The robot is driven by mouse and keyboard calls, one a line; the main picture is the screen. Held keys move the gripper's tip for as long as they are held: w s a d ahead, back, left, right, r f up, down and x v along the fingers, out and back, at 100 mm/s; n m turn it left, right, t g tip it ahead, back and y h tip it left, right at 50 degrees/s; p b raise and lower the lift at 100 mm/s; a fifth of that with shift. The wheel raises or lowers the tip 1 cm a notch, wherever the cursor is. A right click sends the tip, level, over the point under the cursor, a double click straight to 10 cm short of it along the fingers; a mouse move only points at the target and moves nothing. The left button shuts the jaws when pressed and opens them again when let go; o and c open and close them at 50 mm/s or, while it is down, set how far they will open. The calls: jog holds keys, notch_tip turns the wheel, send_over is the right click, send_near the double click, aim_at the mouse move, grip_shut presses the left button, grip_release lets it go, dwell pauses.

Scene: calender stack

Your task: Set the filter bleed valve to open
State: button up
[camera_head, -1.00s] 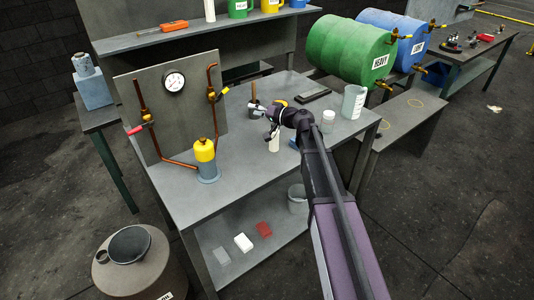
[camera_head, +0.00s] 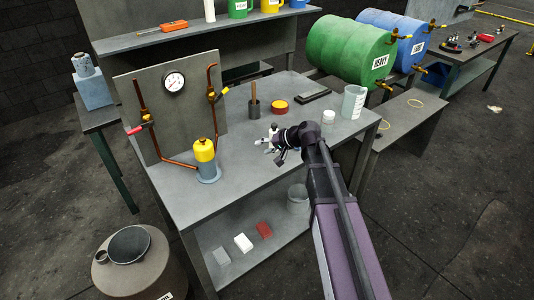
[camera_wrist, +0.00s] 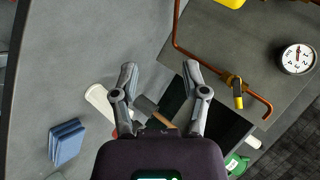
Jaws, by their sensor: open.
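A grey upright panel (camera_head: 158,75) on the bench carries copper pipework with two valves. The left valve (camera_head: 137,128) has a red handle sticking out to the left. The right valve (camera_head: 216,95) has a yellow handle and also shows in the wrist view (camera_wrist: 236,92). No readable label shows which is the filter bleed valve. A yellow-topped filter canister (camera_head: 205,150) stands below, joined to the pipe. My gripper (camera_head: 268,148) is open and empty above the bench, right of the canister and apart from both valves. Its spread fingers show in the wrist view (camera_wrist: 160,70).
A round gauge (camera_head: 174,82) sits on the panel between the pipes. The bench (camera_head: 235,165) is clear between canister and gripper.

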jog(key=shift+s+d+f+m+g+h, duration=0.3)
jog(key=shift+s+d+f+h, duration=0.15)
jog(key=shift+s+f, duration=0.3)
jog(key=shift+r, duration=0.1)
jog(key=n+t+y, duration=0.3)
jog(key=t+y, duration=0.2)
jog(key=t, duration=0.2)
send_near(225, 91)
jog(key=s+d+f, duration=0.2)
jog(key=s+d, duration=0.1)
jog(key=shift+w+a+r+t+p, duration=0.1)
jog(key=shift+w+r+t+p, duration=0.2)
jog(key=shift+w+r+p, duration=0.3)
jog(key=shift+r, duration=0.1)
jog(key=x, duration=1.3)
jog(key=shift+w+a, duration=0.2)
jog(key=shift+a, duration=0.15)
